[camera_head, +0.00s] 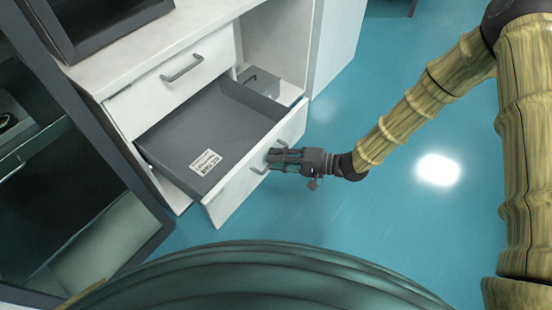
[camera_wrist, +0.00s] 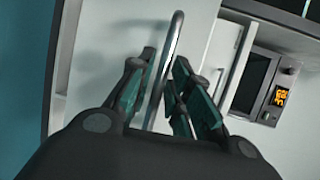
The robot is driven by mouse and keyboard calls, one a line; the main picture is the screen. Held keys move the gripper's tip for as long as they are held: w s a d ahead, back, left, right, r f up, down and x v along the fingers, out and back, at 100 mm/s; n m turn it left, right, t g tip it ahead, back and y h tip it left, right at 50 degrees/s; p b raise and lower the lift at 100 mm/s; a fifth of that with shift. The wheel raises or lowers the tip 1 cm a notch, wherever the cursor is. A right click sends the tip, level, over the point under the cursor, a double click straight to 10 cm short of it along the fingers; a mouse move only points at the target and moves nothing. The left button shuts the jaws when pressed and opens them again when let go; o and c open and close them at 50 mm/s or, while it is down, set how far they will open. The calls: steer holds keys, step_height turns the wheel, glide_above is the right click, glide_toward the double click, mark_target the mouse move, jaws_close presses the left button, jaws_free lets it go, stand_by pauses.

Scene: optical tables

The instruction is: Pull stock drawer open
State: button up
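The stock drawer (camera_head: 206,138) is pulled well out of the white cabinet, in the head view. My gripper (camera_head: 284,160) is at the handle on the drawer's front. In the wrist view the metal bar handle (camera_wrist: 173,50) runs between the two teal fingers of my gripper (camera_wrist: 166,78). The fingers are partly apart, one on each side of the bar, with narrow gaps beside it. Contact is hard to judge.
A closed upper drawer (camera_head: 170,85) with its own handle sits above the open one. A dark glass-fronted cabinet stands at left. A device with an orange display (camera_wrist: 280,96) shows in the wrist view. The blue floor (camera_head: 370,215) to the right is clear.

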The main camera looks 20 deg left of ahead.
steer(key=d+r, duration=0.2)
steer(key=d, duration=0.9)
steer(key=shift+d, duration=0.1)
steer(key=s+d+f+m+t+h, duration=0.1)
steer(key=s+d+f+h, duration=0.2)
steer(key=f, duration=0.2)
steer(key=s+d+f+t+h, duration=0.2)
steer(key=d+f+h, duration=0.15)
steer(key=f, duration=0.25)
steer(key=s+d+f+m+t+h, duration=0.1)
steer(key=s+d+f+h, duration=0.15)
steer(key=d+f, duration=0.2)
steer(key=s+d+f+n+g+h, duration=0.15)
steer(key=s+d+f+h, duration=0.3)
steer(key=s+d, duration=0.5)
steer(key=s+d+g+h, duration=0.2)
steer(key=s+d, duration=0.2)
steer(key=s, duration=0.6)
step_height(320, 180, up, 15)
steer(key=p, duration=1.5)
steer(key=shift+d+n, duration=0.15)
steer(key=shift+n, duration=0.2)
